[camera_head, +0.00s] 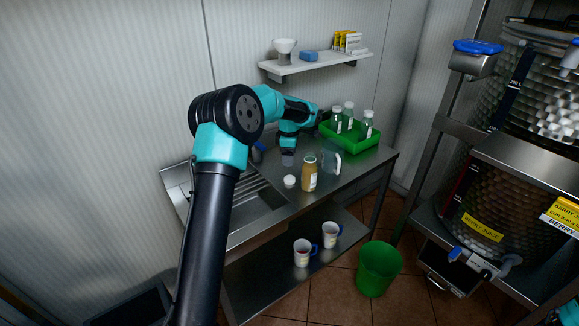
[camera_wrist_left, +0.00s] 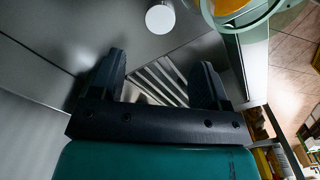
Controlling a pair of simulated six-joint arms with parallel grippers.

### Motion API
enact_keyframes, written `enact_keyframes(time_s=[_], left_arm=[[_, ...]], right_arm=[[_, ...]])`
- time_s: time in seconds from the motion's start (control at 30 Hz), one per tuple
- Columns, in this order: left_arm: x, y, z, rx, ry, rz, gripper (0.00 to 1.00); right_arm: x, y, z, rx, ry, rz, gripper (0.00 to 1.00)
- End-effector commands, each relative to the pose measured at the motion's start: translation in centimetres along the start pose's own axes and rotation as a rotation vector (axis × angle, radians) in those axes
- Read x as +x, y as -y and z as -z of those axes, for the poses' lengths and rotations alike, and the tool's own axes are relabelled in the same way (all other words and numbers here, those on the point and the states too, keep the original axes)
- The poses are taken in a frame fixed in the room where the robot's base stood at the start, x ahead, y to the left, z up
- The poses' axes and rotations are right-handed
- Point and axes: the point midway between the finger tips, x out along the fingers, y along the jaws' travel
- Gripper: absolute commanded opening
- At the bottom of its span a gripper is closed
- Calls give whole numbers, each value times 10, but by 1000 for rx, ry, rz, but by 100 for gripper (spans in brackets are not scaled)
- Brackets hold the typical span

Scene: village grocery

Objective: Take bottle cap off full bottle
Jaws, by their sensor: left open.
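The full bottle (camera_head: 309,178) holds amber juice and stands upright on the steel counter. Its top looks open, with a greenish rim and no cap on it; this rim also shows at the top right of the left wrist view (camera_wrist_left: 209,18). A round white cap (camera_head: 290,181) lies on the counter just left of the bottle, apart from it, and shows at the top of the left wrist view (camera_wrist_left: 160,18). My left gripper (camera_head: 288,160) is above the counter, behind and left of the bottle. Its fingers (camera_wrist_left: 157,80) are apart with nothing between them. My right gripper is out of view.
A clear jug (camera_head: 332,163) stands right behind the bottle. A green crate (camera_head: 352,138) with several clear bottles is at the back right. A ridged sink drainboard (camera_head: 250,195) is at the left. Two mugs (camera_head: 302,252) stand on the lower shelf. A green bin (camera_head: 379,270) is on the floor.

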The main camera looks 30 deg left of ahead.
Motion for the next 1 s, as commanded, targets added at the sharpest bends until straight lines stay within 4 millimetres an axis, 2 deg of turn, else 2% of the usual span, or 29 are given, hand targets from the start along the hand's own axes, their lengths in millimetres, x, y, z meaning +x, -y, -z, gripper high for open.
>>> enact_keyframes(time_s=[0.2,0.87,1.0], left_arm=[[-19,0,0,1,0,-1,70],[-20,0,0,1,0,0,70],[-24,3,-11,34,16,-8,70]], right_arm=[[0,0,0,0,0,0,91],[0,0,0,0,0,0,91],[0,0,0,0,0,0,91]])
